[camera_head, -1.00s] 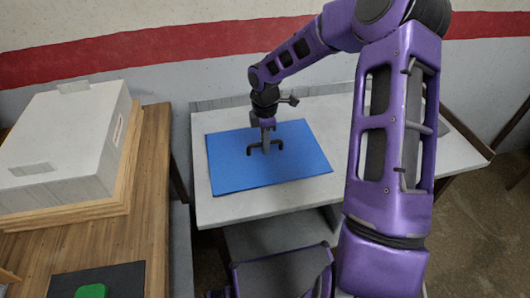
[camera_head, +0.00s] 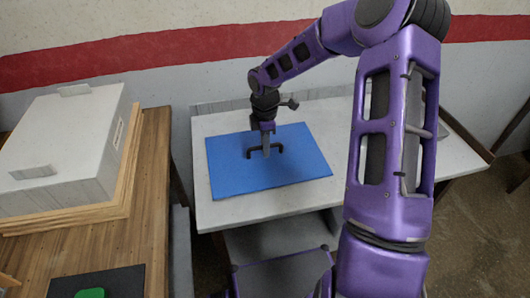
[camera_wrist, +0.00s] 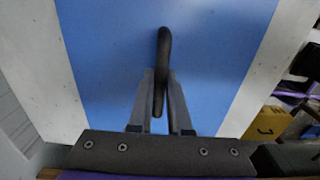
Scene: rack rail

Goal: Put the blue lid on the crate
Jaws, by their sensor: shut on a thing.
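The blue lid (camera_head: 235,175) is a flat rectangular sheet with a dark bar handle (camera_head: 279,147) in its middle. It lies flat on the pale table, and I see no gap below it. My gripper (camera_head: 266,152) points down over the lid's middle and is shut on the handle. In the wrist view, the two fingers (camera_wrist: 160,100) sit on either side of the dark handle (camera_wrist: 163,50), with the blue lid (camera_wrist: 105,50) filling the background. I cannot clearly pick out the crate. A white box at the left may be it.
The white box (camera_head: 60,125), with grey tabs, stands on wooden layers (camera_head: 115,210) on the left wooden table (camera_head: 150,165). A dark mat (camera_head: 118,280) with a green item (camera_head: 90,293) lies nearer. A gap separates this table from the pale table (camera_head: 235,212). A yellow object (camera_wrist: 268,124) shows in the wrist view.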

